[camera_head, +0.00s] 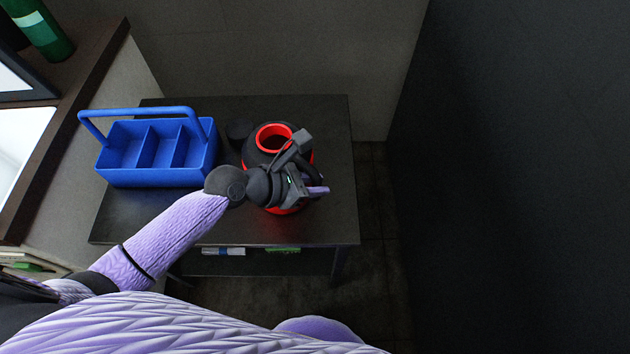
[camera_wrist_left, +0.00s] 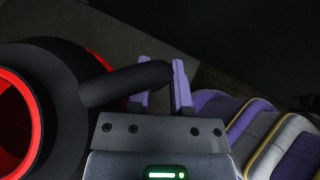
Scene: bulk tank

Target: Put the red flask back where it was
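The red flask (camera_head: 274,137) is a black jug with a red rim and red base, upright at the right half of the dark table. Its red mouth (camera_wrist_left: 37,125) and black handle (camera_wrist_left: 125,85) show in the left wrist view. My left gripper (camera_head: 317,190) is at the handle side of the flask. Its purple fingers (camera_wrist_left: 162,90) are on either side of the handle and look shut on it; the handle hides part of one finger. I cannot tell whether the flask's base touches the table. My right gripper is out of view.
A blue caddy (camera_head: 155,178) with compartments and a raised handle stands left of the flask on the dark table (camera_head: 330,222). A small black round thing (camera_head: 238,129) lies between them. A wall is at the back and a dark one at the right. A green bottle (camera_head: 42,32) stands top left.

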